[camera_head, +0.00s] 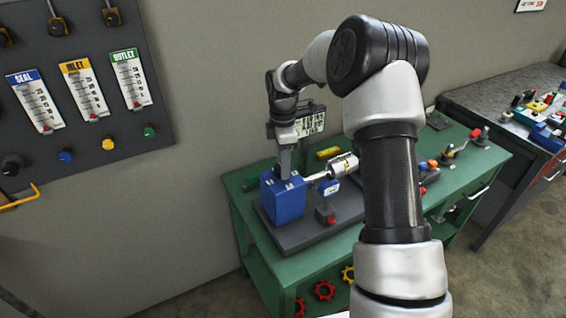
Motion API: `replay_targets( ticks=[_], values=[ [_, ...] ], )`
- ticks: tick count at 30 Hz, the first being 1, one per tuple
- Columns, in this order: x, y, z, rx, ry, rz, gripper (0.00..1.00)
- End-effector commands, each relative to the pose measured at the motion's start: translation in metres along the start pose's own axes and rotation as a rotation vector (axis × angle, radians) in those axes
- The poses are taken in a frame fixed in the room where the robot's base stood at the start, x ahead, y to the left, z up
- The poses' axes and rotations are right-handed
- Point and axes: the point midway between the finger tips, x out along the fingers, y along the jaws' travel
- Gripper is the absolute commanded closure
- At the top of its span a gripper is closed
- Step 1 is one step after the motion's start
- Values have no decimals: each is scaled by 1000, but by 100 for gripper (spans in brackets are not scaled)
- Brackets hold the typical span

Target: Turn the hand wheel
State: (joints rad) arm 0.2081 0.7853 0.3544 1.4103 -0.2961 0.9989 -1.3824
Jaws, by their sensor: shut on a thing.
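My gripper (285,171) is pointed down at the top of a blue housing (283,203) on the green bench. Its fingers are shut on a small part on top of the housing, mostly hidden by the fingers. I cannot tell whether that part is the hand wheel. Red (325,290) and yellow (348,274) toothed wheels show low at the front of the bench, partly cut off or covered by my arm. A silver cylinder (345,165) lies to the right of the housing.
The green bench (480,172) also bears a red-knobbed block (325,212) and several small fittings. A panel (85,90) with SEAL, INLET and OUTLET gauges is on the left wall. A grey table (500,92) with coloured parts stands at right.

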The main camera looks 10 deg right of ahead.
Motion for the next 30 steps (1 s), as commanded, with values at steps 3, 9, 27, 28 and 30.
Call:
replay_targets(
  ticks=[3, 9, 27, 28, 30],
  values=[
    [-2, 2, 0, -20, 1, 5, 82],
    [-2, 2, 0, -30, 0, 6, 82],
    [-1, 1, 0, -29, 0, 2, 40],
    [-1, 1, 0, -29, 0, 2, 40],
    [-2, 1, 0, -29, 0, 2, 40]
  ],
)
